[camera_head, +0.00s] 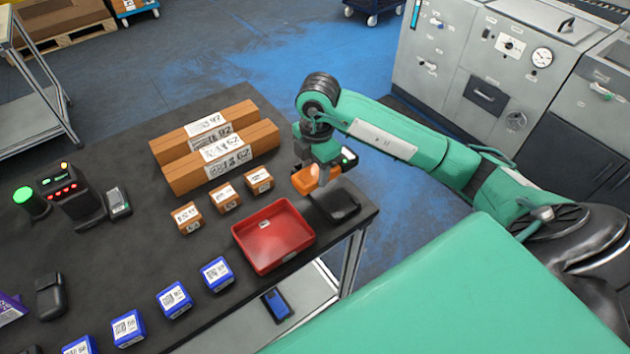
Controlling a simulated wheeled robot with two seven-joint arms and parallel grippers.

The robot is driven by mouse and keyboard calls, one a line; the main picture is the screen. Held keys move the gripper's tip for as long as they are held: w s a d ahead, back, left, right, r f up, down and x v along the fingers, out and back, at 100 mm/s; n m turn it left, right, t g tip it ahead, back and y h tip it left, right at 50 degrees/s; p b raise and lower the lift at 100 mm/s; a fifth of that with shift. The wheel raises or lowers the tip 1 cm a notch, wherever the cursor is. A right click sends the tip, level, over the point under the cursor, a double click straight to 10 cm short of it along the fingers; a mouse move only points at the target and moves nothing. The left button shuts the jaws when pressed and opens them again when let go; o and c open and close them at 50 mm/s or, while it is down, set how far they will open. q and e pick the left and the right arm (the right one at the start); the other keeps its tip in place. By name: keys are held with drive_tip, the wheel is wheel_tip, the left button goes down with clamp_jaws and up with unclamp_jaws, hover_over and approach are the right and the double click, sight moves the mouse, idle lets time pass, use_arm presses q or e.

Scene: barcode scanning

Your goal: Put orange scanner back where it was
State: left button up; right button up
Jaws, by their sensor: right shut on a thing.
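The orange scanner (305,180) is at the right end of the dark table in the head view. My right gripper (320,170) comes in from the right and is shut on it; the fingers partly hide it. A black holder (342,205) lies at the table's right corner, just below and right of the scanner in the picture. I cannot tell whether the scanner touches the holder. My left gripper is not in view.
A red tray (272,237) stands left of the holder. Small brown boxes (226,197), long brown boxes (222,160) and several blue boxes (174,299) stand on the table. A device with a green light (75,200) is at left.

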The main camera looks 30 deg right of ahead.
wheel_tip(320, 180, down, 5)
drive_tip(key=shift+f+p, duration=0.15)
drive_tip(key=shift+p, duration=0.3)
drive_tip(key=shift+f, duration=0.2)
drive_tip(key=o, duration=1.1)
drive_tip(key=shift+o, duration=0.2)
drive_tip(key=shift+r, duration=0.1)
